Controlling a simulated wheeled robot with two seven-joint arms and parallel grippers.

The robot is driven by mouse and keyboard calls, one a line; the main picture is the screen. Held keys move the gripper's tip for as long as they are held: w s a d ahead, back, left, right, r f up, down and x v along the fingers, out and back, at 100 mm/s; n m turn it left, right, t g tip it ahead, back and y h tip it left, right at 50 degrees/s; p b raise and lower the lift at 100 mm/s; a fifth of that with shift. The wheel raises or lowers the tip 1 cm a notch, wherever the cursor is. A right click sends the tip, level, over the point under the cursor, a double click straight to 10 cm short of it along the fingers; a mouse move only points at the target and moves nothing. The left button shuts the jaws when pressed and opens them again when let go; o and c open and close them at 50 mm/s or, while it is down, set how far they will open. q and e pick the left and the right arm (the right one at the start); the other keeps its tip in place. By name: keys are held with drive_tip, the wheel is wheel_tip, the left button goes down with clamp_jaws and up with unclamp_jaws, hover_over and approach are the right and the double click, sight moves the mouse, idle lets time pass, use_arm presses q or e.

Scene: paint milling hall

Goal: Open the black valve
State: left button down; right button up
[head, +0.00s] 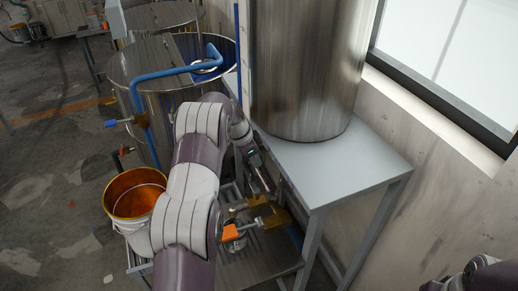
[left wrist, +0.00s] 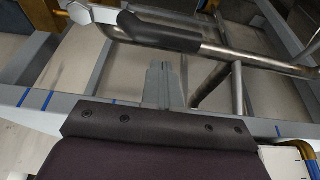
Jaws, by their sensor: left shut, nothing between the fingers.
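In the left wrist view a black-sleeved lever (left wrist: 165,32) on a grey metal bar runs across the top, apart from my fingertips in the picture; I take it to be the black valve's handle. My left gripper (left wrist: 165,68) is shut and empty, its fingertips pointing up toward the lever. In the head view my left gripper (head: 264,184) is beside the left edge of the grey table, above brass valve fittings (head: 272,217). The black lever cannot be clearly made out in the head view. Of my right arm only links show at the lower right; its gripper is out of view.
An orange valve handle (head: 233,233) sits close below my left gripper. A steel tank (head: 304,70) stands on the grey table (head: 345,170). At left are an open vat (head: 130,75), a blue-handled valve (head: 111,123) and a bucket of orange paint (head: 135,192).

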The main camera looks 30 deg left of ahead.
use_arm(q)
drive_tip(key=shift+s+a+f, duration=0.15)
drive_tip(key=shift+s+a, duration=0.3)
drive_tip(key=shift+s, duration=0.2)
drive_tip(key=shift+w, duration=0.1)
